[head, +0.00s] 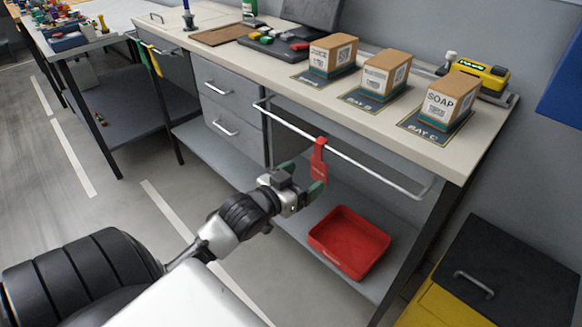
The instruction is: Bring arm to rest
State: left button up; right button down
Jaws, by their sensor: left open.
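My left gripper (301,178) is at the centre of the head view, at the end of my arm coming in from the lower left. Its green-tipped fingers are apart, and I see nothing held between them. A red tag (319,158) hangs by its hooked top from the pale rail (350,158) along the bench front. The right fingertip overlaps the tag's lower end in the picture; I cannot tell whether they touch. My right gripper is not in view.
The bench top (290,78) carries several boxes, including a SOAP box (449,98) on a bay mat. A red tray (349,243) sits on the lower shelf, below and right of the gripper. A yellow cabinet (450,292) stands at lower right. Open floor (110,225) lies left.

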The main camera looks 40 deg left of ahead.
pick_arm(q)
jog(key=shift+s+a+r, duration=0.1)
jog(key=shift+s, duration=0.9)
jog(key=shift+s+a+r, duration=0.1)
jog(key=shift+s, duration=0.85)
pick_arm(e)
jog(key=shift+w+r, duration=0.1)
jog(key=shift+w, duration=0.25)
